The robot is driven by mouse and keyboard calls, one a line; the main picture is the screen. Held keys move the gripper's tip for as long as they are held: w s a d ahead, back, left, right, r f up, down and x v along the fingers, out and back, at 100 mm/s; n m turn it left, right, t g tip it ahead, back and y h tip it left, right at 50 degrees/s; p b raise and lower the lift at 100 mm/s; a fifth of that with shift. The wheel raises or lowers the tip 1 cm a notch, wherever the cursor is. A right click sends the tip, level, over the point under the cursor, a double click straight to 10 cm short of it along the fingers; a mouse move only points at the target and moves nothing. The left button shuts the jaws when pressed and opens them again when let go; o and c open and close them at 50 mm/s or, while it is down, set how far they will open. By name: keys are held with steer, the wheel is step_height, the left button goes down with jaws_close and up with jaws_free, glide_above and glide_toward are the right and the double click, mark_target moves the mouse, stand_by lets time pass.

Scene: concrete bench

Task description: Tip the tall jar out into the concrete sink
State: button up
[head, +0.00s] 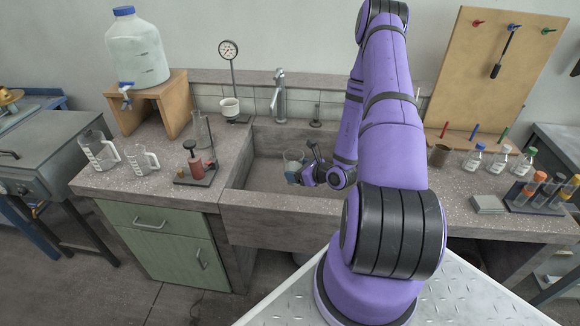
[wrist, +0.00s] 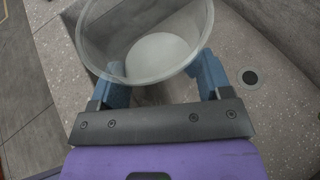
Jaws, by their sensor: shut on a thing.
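My gripper (head: 299,174) is shut on a clear jar (head: 292,158), over the concrete sink (head: 262,205). The jar looks close to upright in the head view. In the wrist view, the blue fingers of my gripper (wrist: 160,72) press on both sides of the clear jar (wrist: 100,45), and its round mouth faces the camera. A pale disc shows at its bottom; I cannot tell whether that is contents or the base. The dark round drain of the sink (wrist: 285,110) shows to the right of the jar. My arm hides the sink's right part in the head view.
A tap (head: 280,95) rises behind the sink. Left of it stand a clear cylinder (head: 202,131), a red bottle on a stand (head: 196,164) and measuring jugs (head: 101,150). On the right are small bottles (head: 498,160) and a tube rack (head: 540,200).

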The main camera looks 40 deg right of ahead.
mark_target(303, 161)
steer(key=shift+w+d+r+m+g+y, duration=0.15)
steer(key=shift+d+r+m+y, duration=0.2)
steer(key=shift+d+m, duration=0.25)
steer(key=shift+w+d+r+m+g+y, duration=0.15)
steer(key=shift+d+r+m+y, duration=0.2)
steer(key=shift+d+m, duration=0.2)
steer(key=shift+w+d+m, duration=0.1)
steer(key=shift+m, duration=0.15)
steer(key=shift+d+r+y, duration=0.1)
steer(key=shift+d+y, duration=0.2)
steer(key=shift+y, duration=0.2)
steer(key=shift+w+d+r+m+g+y, duration=0.15)
steer(key=shift+d+m+g+y, duration=0.25)
steer(key=shift+m, duration=0.3)
steer(key=shift+d, duration=0.2)
steer(key=shift+a+m+y, duration=0.25)
steer(key=shift+m+y, duration=0.25)
steer(key=shift+m, duration=0.4)
steer(key=shift+m+y, duration=0.7)
steer(key=shift+m, duration=0.1)
steer(key=shift+f+m+y, duration=0.3)
steer(key=shift+m, duration=0.2)
